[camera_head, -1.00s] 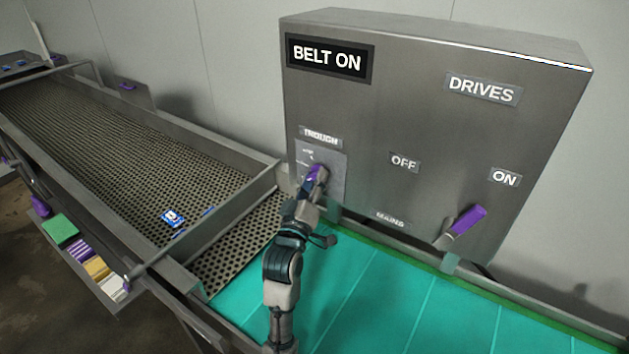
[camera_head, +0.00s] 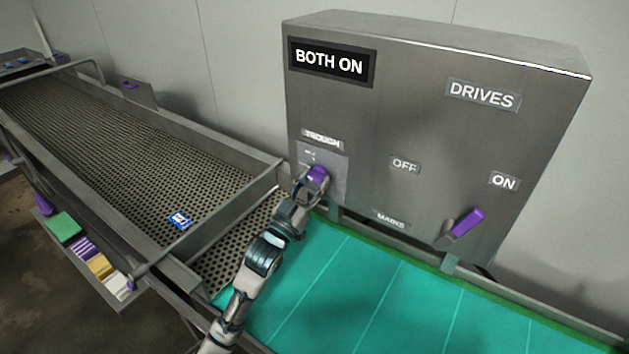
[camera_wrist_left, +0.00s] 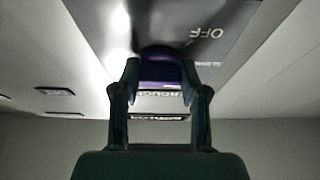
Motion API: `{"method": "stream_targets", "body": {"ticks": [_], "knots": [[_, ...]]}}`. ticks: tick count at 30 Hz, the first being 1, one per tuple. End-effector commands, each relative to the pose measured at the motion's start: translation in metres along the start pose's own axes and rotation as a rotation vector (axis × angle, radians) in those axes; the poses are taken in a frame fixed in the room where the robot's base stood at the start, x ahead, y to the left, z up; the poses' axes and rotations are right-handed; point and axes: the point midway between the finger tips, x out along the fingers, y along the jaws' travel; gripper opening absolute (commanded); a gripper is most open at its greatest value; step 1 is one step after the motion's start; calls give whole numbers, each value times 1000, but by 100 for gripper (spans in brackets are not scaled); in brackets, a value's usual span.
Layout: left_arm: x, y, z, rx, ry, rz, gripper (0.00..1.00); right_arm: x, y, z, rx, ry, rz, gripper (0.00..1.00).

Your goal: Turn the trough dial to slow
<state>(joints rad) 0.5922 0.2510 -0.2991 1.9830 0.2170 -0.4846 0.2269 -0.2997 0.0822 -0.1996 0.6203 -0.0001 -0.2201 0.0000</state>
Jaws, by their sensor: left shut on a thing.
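The purple trough dial (camera_head: 318,174) sits on a pale plate (camera_head: 338,178) under the TROUGH label at the left of the grey control box. My left gripper (camera_head: 311,184) is shut on the dial. In the left wrist view the dial (camera_wrist_left: 160,66) lies between the two fingers of my left gripper (camera_wrist_left: 160,75). OFF and SLOW markings (camera_wrist_left: 207,33) show beside it there. In the head view the dial's pointing direction is hidden by the fingers. The display (camera_head: 332,63) on the box reads BOTH ON. My right gripper is not in view.
A lever with a purple grip (camera_head: 467,222) points toward ON at the box's lower right. A green belt (camera_head: 400,305) runs below the box. A perforated trough (camera_head: 110,150) at the left carries a blue-and-white packet (camera_head: 179,220). A side tray holds colored items (camera_head: 88,255).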

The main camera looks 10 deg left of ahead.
Motion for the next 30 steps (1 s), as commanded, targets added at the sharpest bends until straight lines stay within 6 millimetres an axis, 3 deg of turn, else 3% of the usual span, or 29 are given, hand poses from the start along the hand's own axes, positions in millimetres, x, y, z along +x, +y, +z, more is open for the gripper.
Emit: {"method": "stream_targets", "body": {"ticks": [20, 21, 23, 30], "knots": [[0, -1, -4, 58, 8, 21, 9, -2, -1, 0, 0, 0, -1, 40], [0, -1, -4, 58, 8, 21, 54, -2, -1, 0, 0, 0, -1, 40], [0, -1, -4, 58, 8, 21, 68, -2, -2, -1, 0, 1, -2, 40], [0, 0, -2, 56, 4, 22, 69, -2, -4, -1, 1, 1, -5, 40]]}}
